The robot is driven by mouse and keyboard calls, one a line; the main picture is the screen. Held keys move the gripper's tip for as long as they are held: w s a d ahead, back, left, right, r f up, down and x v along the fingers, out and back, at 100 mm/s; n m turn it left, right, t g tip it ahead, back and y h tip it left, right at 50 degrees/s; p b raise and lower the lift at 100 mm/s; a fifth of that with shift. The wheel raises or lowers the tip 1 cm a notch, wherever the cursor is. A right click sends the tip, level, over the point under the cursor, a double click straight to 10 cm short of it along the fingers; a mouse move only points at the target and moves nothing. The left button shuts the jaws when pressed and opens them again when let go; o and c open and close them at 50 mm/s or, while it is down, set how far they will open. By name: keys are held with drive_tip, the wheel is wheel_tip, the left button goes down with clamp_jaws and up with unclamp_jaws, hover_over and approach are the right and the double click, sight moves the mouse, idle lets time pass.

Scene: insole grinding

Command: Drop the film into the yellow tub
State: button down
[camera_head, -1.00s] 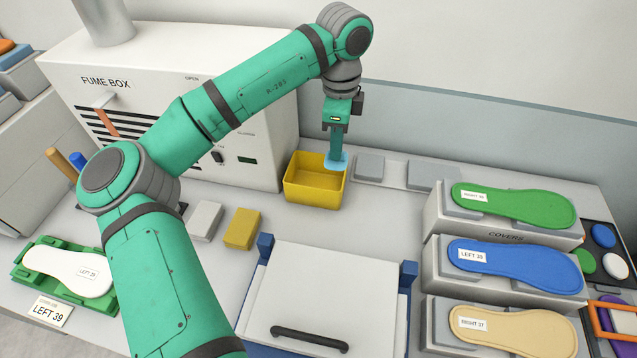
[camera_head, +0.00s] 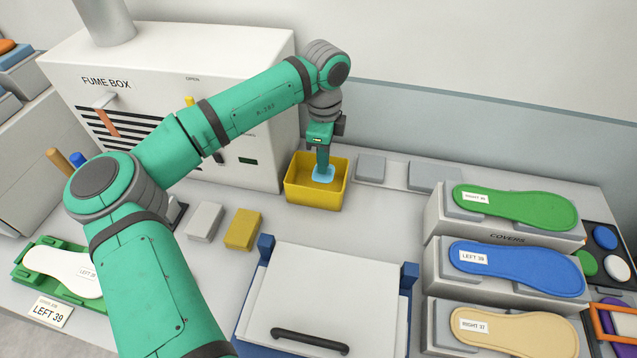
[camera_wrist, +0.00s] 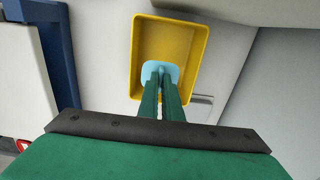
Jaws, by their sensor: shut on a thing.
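The yellow tub (camera_head: 316,194) stands on the bench to the right of the fume box. It also shows in the wrist view (camera_wrist: 194,31), with a bare yellow floor. My gripper (camera_head: 322,170) is over the tub's opening, pointing down. It is shut on the light-blue film (camera_head: 323,175). In the wrist view the film (camera_wrist: 149,72) sticks out around the two fingertips (camera_wrist: 161,72), within the tub's outline. I cannot tell how far the film is above the tub's floor.
The white fume box (camera_head: 200,75) stands close to the tub's left. Flat grey blocks (camera_head: 370,168) lie to its right. A lidded blue-and-white box (camera_head: 325,290) is in front. Labelled insoles (camera_head: 515,268) lie on stands at the right.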

drive_tip(key=c, duration=1.9)
unclamp_jaws()
drive_tip(key=shift+o, duration=0.2)
wheel_tip(320, 180, up, 11)
drive_tip(key=shift+f, duration=0.15)
